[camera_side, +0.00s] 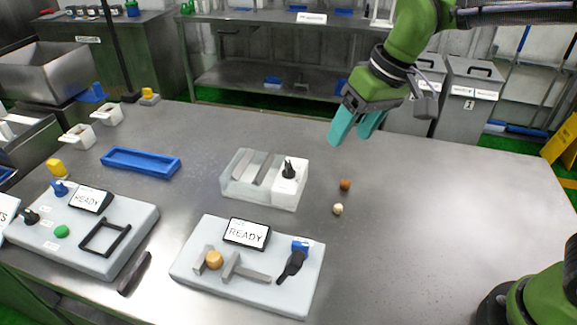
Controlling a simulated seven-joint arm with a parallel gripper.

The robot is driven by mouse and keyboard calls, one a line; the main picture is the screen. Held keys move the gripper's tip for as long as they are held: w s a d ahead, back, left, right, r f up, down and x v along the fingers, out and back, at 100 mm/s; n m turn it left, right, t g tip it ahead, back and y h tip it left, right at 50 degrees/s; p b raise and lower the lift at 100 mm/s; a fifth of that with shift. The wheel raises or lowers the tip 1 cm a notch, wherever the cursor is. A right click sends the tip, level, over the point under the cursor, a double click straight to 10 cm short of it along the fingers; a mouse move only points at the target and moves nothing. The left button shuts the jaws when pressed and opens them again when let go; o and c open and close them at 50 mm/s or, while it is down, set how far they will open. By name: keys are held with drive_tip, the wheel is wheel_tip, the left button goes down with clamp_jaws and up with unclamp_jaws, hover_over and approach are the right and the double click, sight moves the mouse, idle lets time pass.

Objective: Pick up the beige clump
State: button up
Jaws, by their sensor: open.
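The beige clump (337,209) is a small pale lump lying on the bare metal table, right of the grey device with the slotted top. A brown-orange clump (345,184) lies just behind it. My gripper (356,128) has teal fingers and is open and empty. It hangs above the table, behind and above both clumps, and touches neither.
A translucent slotted box (237,187) stands left of the clumps. A panel marked READY (200,262) with an orange ball lies in front, and another READY panel (110,258) lies at the left. A blue tray (140,162) is at back left. The table's right side (460,200) is clear.

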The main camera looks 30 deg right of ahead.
drive_tip(key=w+a+f+n+g+h, duration=0.1)
drive_tip(key=w+a+f+n+g, duration=0.15)
drive_tip(key=w+a, duration=0.6)
drive_tip(key=n+h, duration=0.1)
drive_tip(key=n, duration=0.4)
hover_over(213, 256)
drive_tip(key=shift+f, duration=1.6)
wheel_tip(213, 256, down, 16)
drive_tip(key=shift+r, duration=0.1)
drive_tip(key=shift+c, duration=0.3)
